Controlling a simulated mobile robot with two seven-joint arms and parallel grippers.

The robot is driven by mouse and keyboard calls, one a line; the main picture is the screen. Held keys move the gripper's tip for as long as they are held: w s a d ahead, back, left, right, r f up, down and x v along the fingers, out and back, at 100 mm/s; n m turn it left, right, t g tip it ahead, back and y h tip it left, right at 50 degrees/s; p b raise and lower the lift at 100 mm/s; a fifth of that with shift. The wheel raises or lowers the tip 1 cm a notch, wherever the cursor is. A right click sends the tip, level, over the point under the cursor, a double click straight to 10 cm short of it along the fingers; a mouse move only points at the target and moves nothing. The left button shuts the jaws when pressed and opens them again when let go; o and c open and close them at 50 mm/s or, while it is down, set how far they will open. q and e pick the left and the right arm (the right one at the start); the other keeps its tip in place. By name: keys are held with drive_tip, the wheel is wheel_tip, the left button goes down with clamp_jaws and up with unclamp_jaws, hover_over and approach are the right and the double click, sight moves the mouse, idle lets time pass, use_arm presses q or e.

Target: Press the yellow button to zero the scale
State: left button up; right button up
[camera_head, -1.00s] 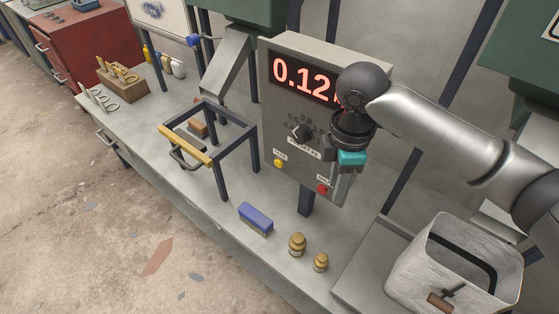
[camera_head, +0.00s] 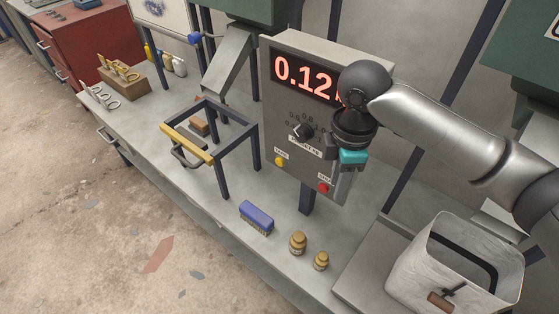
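The scale's grey box (camera_head: 283,122) stands upright on the bench, with a red lit display (camera_head: 304,76) reading 0.12 and a further part hidden by my arm. The yellow button (camera_head: 280,161) is at its lower left, under a small label, with nothing touching it. A red button (camera_head: 323,187) is at its lower right, and a black dial (camera_head: 303,132) is in the middle. My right gripper (camera_head: 350,170) is in front of the box's right side, to the right of the yellow button. Its fingers are mostly hidden, so I cannot tell whether it is open. My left gripper is not in view.
A blue brush (camera_head: 256,217) and two brass weights (camera_head: 298,242) lie on the bench before the box. A metal frame with a yellow bar (camera_head: 187,143) stands to the left. A pale bin (camera_head: 411,276) is at the lower right.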

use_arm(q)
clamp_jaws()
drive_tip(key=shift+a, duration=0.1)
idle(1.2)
